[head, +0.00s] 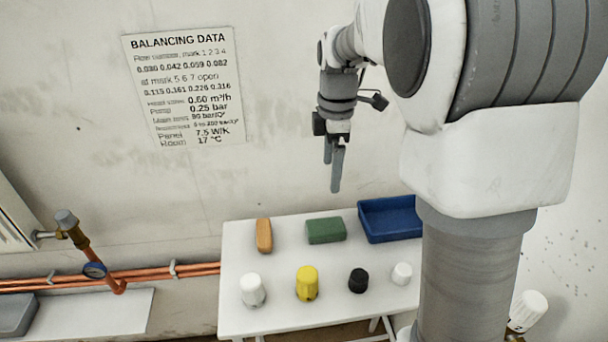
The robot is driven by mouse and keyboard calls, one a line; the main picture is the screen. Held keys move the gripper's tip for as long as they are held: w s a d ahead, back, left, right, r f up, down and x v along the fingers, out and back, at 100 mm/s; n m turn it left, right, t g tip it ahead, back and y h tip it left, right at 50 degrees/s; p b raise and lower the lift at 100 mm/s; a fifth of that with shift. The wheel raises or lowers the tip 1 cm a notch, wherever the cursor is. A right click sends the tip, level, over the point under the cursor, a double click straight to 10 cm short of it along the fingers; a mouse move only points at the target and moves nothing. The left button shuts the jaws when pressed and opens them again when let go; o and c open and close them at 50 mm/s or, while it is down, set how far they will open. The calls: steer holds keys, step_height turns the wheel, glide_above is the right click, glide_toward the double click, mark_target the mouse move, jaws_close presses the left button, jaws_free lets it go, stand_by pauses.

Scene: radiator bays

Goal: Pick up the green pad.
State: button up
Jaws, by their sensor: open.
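The green pad (326,231) lies flat near the back of a white table (320,270). It sits between an orange-brown block and a blue tray. My gripper (334,178) hangs above the back of the table, fingers pointing down. It is open with nothing between its fingers. It is apart from the pad and appears well above it.
An orange-brown block (264,236) is left of the pad; a blue tray (388,218) is right. In front stand a white-topped knob (252,290), yellow knob (307,283), black knob (358,280) and small white cap (401,273). Copper pipes (200,268) run along the wall.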

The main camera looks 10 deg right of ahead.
mark_target(326, 226)
steer(key=shift+n, duration=0.3)
steer(key=f+b, duration=0.1)
steer(key=f, duration=0.5)
steer(key=f+b, duration=0.2)
steer(key=f, duration=0.4)
steer(key=f+b, duration=0.1)
steer(key=f, duration=0.5)
steer(key=shift+w+f+b, duration=0.25)
steer(key=shift+w+b, duration=0.05)
steer(key=shift+b, duration=0.1)
steer(key=shift+c, duration=0.3)
steer(key=shift+a, duration=0.1)
steer(key=c, duration=1.2)
steer(key=shift+r, duration=0.15)
steer(key=shift+r, duration=0.55)
steer(key=r, duration=0.2)
steer(key=d+r+p, duration=0.1)
steer(key=shift+s+r+p, duration=0.2)
steer(key=shift+r+p, duration=0.1)
steer(key=shift+r, duration=0.05)
steer(key=s+d+r, duration=0.2)
steer(key=d, duration=0.1)
steer(key=s+d+r+p, duration=0.1)
steer(key=d+r, duration=0.1)
steer(key=d, duration=0.1)
steer(key=s+d+r, duration=0.2)
steer(key=d, duration=0.1)
steer(key=shift+s, duration=0.3)
